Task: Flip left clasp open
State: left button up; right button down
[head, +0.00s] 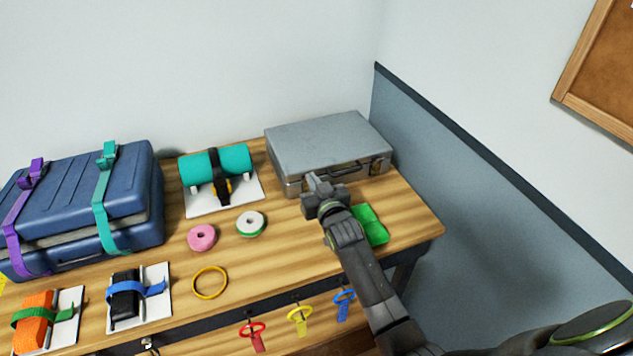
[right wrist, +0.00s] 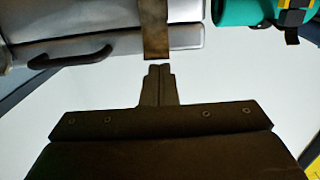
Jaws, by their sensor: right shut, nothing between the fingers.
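The grey metal case (head: 330,146) lies shut at the back right of the table, its dark handle (head: 345,171) on the front face. The handle also shows at the left of the right wrist view (right wrist: 70,57). The left clasp (right wrist: 156,30) is a brownish metal strip across the case's seam; its end reaches past the case's edge. My right gripper (head: 315,182) is shut and empty in front of the case's left part, hiding that part in the head view. Its fingertips (right wrist: 160,68) are close to the clasp's end; I cannot tell if they touch. My left gripper is not in view.
A second clasp (head: 375,166) is at the case's right. A green block (head: 369,225) lies beside my right arm. A teal roll (head: 215,163) on a white board is left of the case. Pink (head: 202,237) and white (head: 250,224) rings lie in front. A wall borders the right.

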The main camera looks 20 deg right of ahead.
notch_tip(320, 180, up, 4)
jog(key=w+p, duration=0.1)
jog(key=p, duration=0.2)
jog(key=s+b, duration=0.2)
jog(key=s, duration=0.8)
jog(key=shift+d+f, duration=0.15)
jog(key=shift+f, duration=0.05)
